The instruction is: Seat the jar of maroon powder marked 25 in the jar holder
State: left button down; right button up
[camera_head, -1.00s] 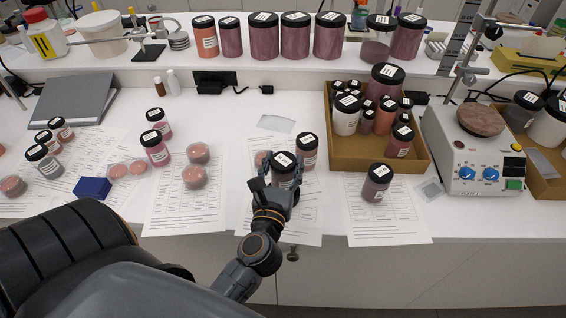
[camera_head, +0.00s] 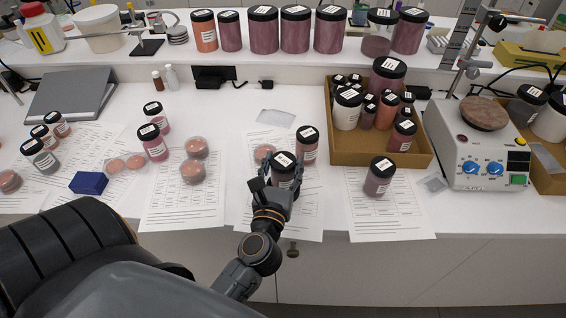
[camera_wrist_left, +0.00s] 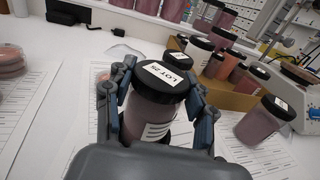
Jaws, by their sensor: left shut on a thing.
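The jar of maroon powder (camera_wrist_left: 150,118) has a black lid with a white label that reads LOT 25. In the wrist view my left gripper (camera_wrist_left: 158,112) has its fingers on both sides of this jar and is shut on it. In the head view the same jar (camera_head: 284,174) is upright over a printed sheet, its lower part hidden by my left gripper (camera_head: 272,186). I cannot tell whether it touches the sheet. Another black-lidded jar (camera_head: 307,147) stands close behind it to the right. I cannot make out a separate jar holder. My right gripper is not in view.
A brown cardboard tray (camera_head: 380,158) full of jars stands to the right. A lone maroon jar (camera_head: 378,181) stands in front of it. Petri dishes (camera_head: 193,171) and a blue block (camera_head: 89,183) lie to the left. A hotplate (camera_head: 484,165) is at the far right.

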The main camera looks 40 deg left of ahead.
pick_arm(q)
jog(key=shift+f+b, duration=0.45)
jog(key=shift+f, duration=0.15)
jog(key=shift+c, duration=2)
grip_release()
jog(key=v, duration=1.2)
